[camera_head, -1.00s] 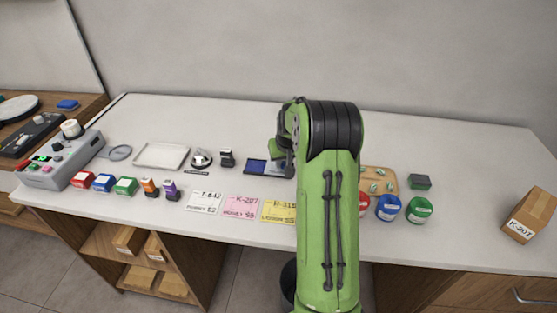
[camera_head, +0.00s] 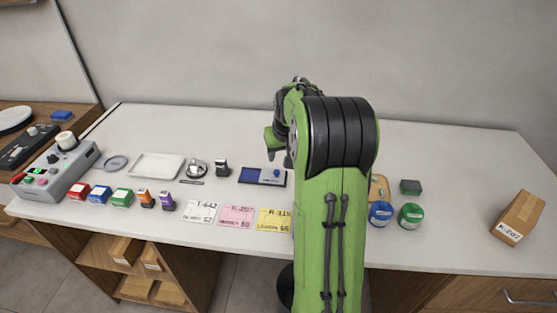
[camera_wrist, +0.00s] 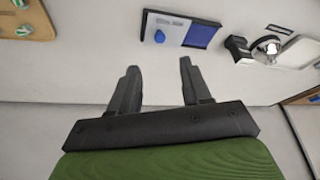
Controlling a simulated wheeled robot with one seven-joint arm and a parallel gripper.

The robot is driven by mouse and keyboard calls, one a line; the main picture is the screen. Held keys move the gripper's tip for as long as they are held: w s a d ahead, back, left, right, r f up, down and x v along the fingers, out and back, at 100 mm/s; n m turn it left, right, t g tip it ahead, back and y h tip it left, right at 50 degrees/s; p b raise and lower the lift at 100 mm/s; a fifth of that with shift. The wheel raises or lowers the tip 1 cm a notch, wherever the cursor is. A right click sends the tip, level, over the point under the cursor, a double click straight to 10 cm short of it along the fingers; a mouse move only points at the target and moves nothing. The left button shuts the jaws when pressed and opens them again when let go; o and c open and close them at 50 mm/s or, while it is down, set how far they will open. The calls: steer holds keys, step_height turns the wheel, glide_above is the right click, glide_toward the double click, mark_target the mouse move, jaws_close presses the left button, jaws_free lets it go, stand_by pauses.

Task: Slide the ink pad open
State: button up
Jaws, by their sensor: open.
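The ink pad (camera_head: 262,176) is a flat, dark-edged tray on the counter, behind the yellow card. Its left part shows bare blue pad; a grey lid with a round blue knob (camera_head: 276,173) covers its right part. The wrist view sees it from the opposite side: blue surface (camera_wrist: 201,35) on the right, grey lid with blue knob (camera_wrist: 159,36) on the left. My gripper (camera_wrist: 159,66) is open and empty, its two fingers apart from the pad. The knob lies beyond the gap between them in that view.
A black stamp (camera_head: 222,168) and a round metal-topped item (camera_head: 196,168) stand left of the pad. Price cards (camera_head: 237,216) lie in front. The counter behind the pad is clear.

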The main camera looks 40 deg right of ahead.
steer(key=v, duration=0.4)
steer(key=shift+s+r+p, duration=0.1)
steer(key=shift+r+p, duration=0.2)
steer(key=shift+r, duration=0.05)
steer(key=shift+a, duration=0.1)
steer(key=s+a+r+n+p, duration=0.1)
steer(key=s+a+r, duration=0.25)
steer(key=a, duration=0.45)
steer(key=s+a+r+n, duration=0.1)
steer(key=s+a+r, duration=0.25)
steer(key=a, duration=0.45)
steer(key=s+a+n+y, duration=0.1)
steer(key=s+a, duration=0.4)
steer(key=s, duration=0.2)
steer(key=s+a+f+n+t+y+p, duration=0.1)
steer(key=s+a+n, duration=0.1)
steer(key=s+a, duration=0.3)
steer(key=s, duration=0.2)
steer(key=shift+s, duration=0.3)
